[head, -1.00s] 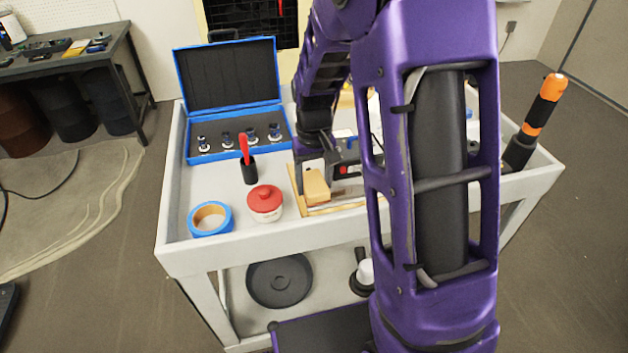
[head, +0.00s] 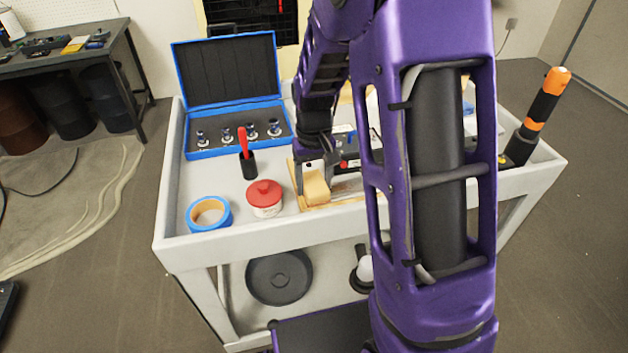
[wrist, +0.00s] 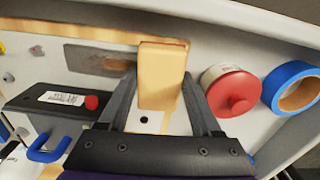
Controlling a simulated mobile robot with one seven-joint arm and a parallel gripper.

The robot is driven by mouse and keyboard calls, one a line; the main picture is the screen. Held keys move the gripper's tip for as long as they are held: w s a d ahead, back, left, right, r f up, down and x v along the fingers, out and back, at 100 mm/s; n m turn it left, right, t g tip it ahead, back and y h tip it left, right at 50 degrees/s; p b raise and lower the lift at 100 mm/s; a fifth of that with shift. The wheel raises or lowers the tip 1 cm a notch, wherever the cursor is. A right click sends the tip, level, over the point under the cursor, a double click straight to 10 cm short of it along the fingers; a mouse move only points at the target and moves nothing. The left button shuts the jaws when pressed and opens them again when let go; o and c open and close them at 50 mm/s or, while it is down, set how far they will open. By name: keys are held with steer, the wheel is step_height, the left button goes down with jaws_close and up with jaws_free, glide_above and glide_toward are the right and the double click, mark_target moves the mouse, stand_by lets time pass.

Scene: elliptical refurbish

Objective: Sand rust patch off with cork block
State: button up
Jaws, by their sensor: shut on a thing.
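My gripper (wrist: 160,88) is shut on the tan cork block (wrist: 162,75), with one finger on each side of it. In the head view my gripper (head: 313,174) holds the block (head: 317,188) over the left part of a wooden board (head: 340,201). A grey metal strip (wrist: 82,58) lies on the board, beside the block in the wrist view. A brownish rust patch (wrist: 118,64) shows on the strip close to the block. I cannot tell whether the block touches the board or strip. My arm hides the board's right part in the head view.
A red-lidded jar (head: 265,198) and a blue tape roll (head: 209,214) stand left of the board. A black holder with a red-handled tool (head: 248,162) and an open blue case (head: 228,95) stand behind. A black-and-orange tool (head: 540,112) is at the cart's right.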

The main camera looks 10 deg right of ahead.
mark_target(360, 184)
steer(key=shift+d, duration=0.1)
steer(key=shift+d+r, duration=0.1)
steer(key=shift+d, duration=3.45)
steer(key=shift+d+p, duration=0.3)
steer(key=shift+d, duration=1.6)
steer(key=shift+a+r+p, duration=0.15)
steer(key=shift+a+p, duration=0.05)
steer(key=shift+a, duration=1.6)
steer(key=shift+a+r+p, duration=0.15)
steer(key=shift+a+p, duration=0.05)
steer(key=shift+a, duration=1.55)
steer(key=shift+a+f, duration=0.15)
steer(key=shift+a, duration=0.9)
steer(key=shift+a+f, duration=0.1)
steer(key=shift+a, duration=0.9)
steer(key=shift+r+p, duration=2.3)
steer(key=shift+r, duration=0.7)
